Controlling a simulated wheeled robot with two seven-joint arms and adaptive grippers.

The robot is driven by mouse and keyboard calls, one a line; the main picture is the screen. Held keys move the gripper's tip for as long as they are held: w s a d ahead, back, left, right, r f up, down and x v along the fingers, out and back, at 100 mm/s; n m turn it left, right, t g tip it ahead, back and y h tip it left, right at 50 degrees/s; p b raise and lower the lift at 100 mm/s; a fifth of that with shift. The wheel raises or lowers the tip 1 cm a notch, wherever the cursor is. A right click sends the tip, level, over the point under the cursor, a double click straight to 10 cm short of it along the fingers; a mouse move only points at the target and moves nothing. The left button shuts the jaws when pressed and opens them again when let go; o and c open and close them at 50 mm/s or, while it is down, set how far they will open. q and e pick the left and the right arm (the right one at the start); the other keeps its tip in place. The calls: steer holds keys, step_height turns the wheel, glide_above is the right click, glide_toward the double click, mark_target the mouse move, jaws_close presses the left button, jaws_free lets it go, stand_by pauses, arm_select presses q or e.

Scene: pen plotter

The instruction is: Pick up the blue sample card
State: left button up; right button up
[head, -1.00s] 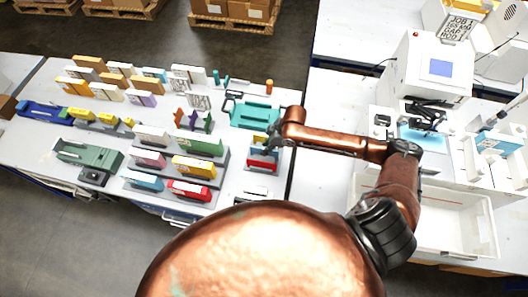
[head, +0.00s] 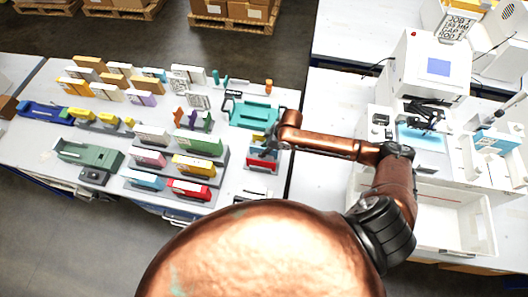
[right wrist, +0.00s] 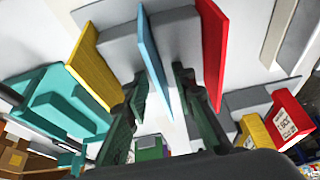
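The blue sample card (right wrist: 153,55) stands on edge in a grey rack (right wrist: 118,20), between a yellow card (right wrist: 93,68) and a red card (right wrist: 212,45). My right gripper (right wrist: 160,85) is open, one finger on each side of the blue card, with visible gaps to it. In the head view my right gripper (head: 268,148) is over the card rack and covers much of it; the red card (head: 257,166) shows below it. I cannot make out the blue card there. My left gripper is not in view.
A teal holder (head: 252,113) stands just behind the rack. Several coloured boxes on grey stands fill the table to the left. A white plotter machine (head: 432,65) and a white tray (head: 440,220) are on the right. The table strip right of the rack is clear.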

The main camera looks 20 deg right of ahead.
steer(key=shift+c, duration=0.5)
steer(key=c, duration=0.5)
jaws_close()
